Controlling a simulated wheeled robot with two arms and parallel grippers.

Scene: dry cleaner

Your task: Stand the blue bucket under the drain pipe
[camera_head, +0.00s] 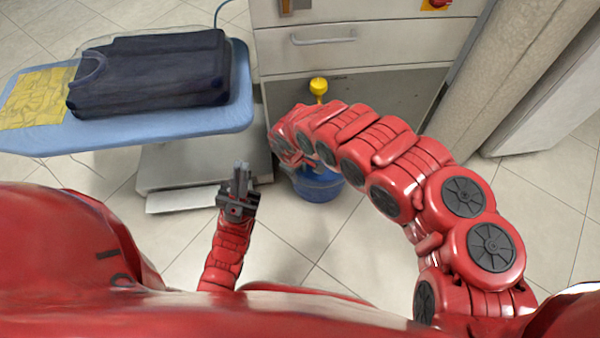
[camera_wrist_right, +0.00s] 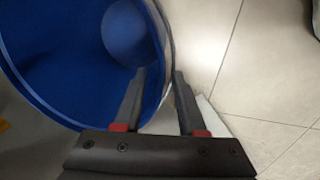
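The blue bucket (camera_head: 318,187) stands on the floor in front of the cabinet's low opening, partly hidden by my right arm. In the right wrist view its blue inside (camera_wrist_right: 60,60) fills the upper left. My right gripper (camera_wrist_right: 160,72) is at the rim, one finger over the blue inside and the other outside the wall. A gap shows between its fingertips, and I cannot tell whether both touch the wall. In the head view this gripper is hidden. My left gripper (camera_head: 240,168) looks shut and empty, left of the bucket. No drain pipe can be clearly made out; a yellow knob (camera_head: 318,86) shows above the arm.
The cabinet (camera_head: 380,45) with a drawer handle stands behind the bucket. A blue ironing board (camera_head: 160,127) with a folded dark garment (camera_head: 150,70) and yellow cloth (camera_head: 38,98) is at left. A beige column (camera_head: 510,70) stands at right. Tiled floor is clear at front and right.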

